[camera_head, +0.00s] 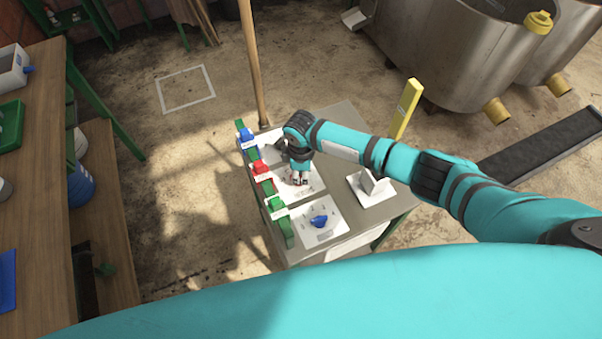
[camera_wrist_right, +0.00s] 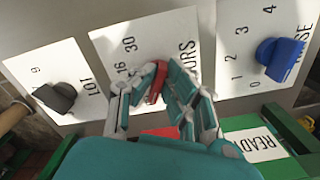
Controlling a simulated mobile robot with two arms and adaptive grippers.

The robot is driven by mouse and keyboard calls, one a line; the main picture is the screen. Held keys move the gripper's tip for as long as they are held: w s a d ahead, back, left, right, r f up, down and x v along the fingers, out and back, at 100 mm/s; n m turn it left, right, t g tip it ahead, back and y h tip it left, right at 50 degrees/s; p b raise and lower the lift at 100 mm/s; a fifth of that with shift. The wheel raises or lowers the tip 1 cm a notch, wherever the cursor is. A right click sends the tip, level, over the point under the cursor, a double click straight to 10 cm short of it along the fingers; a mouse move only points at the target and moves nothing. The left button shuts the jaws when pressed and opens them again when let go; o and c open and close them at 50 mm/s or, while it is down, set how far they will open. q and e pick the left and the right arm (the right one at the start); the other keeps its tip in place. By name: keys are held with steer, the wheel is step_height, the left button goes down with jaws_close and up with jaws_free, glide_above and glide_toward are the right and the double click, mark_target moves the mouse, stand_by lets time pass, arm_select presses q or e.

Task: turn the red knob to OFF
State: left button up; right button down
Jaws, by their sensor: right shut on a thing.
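The red knob (camera_wrist_right: 157,84) sits on the middle white dial plate (camera_wrist_right: 112,42) in the right wrist view. My right gripper (camera_wrist_right: 160,78) is shut on it, with teal fingers on both sides. In the head view my right gripper (camera_head: 299,181) reaches down to the middle plate (camera_head: 312,183) and hides the knob. My left gripper is not in view.
A black knob (camera_wrist_right: 56,97) and a blue knob (camera_wrist_right: 279,58) flank the red one on their own plates. Blue, red and green labelled blocks (camera_head: 277,208) line the panel table's left edge. A yellow post (camera_head: 405,108) and a white block (camera_head: 375,182) stand at right.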

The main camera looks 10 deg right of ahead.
steer(key=c, duration=1.4)
jaws_free()
step_height(320, 180, up, 12)
steer(key=shift+s+f, duration=0.1)
